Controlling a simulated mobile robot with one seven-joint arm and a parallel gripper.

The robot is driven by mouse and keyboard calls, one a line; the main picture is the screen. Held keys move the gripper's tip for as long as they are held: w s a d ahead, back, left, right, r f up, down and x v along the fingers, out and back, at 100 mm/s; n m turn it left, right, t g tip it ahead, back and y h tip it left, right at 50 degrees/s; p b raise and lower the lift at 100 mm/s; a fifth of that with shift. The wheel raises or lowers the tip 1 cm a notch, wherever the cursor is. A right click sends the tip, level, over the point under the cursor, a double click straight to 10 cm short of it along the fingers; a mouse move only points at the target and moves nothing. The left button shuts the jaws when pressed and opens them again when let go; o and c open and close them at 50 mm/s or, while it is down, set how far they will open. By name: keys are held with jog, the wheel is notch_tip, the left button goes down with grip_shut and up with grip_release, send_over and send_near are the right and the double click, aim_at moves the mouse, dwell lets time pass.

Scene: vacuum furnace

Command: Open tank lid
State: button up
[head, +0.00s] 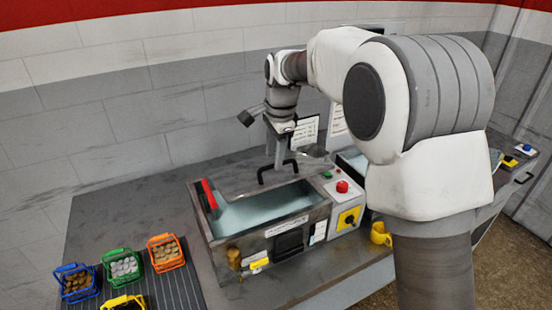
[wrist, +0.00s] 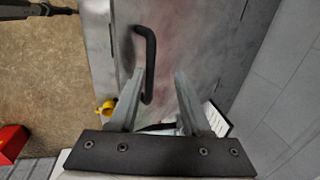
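The tank (head: 222,243) is a grey metal box on the bench in the head view, with pale blue showing inside its front opening. Its grey metal lid (head: 238,183) lies at the back of the opening; I cannot tell its exact tilt. A black bar handle (head: 262,177) is fixed to the lid. In the wrist view the handle (wrist: 150,55) stands out from the lid (wrist: 190,40). My gripper (head: 277,165) is at the handle. Its two fingers (wrist: 158,84) are apart, with the handle's end near the left finger. I cannot tell whether they touch.
A red emergency button (head: 342,187) and a yellow switch panel (head: 349,218) sit right of the tank opening. Small blue, green, orange and yellow baskets (head: 122,266) stand at left front. A yellow mug-like object (head: 380,234) is at right. A wall rises behind the bench.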

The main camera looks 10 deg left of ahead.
jog(key=shift+f, duration=0.1)
dwell(0.4)
notch_tip(320, 180, up, 20)
jog(key=w+a+p, duration=0.2)
jog(key=p, duration=0.4)
jog(key=shift+w+f, duration=0.15)
jog(key=shift+w, duration=0.2)
dwell(1.3)
jog(key=shift+d, duration=0.1)
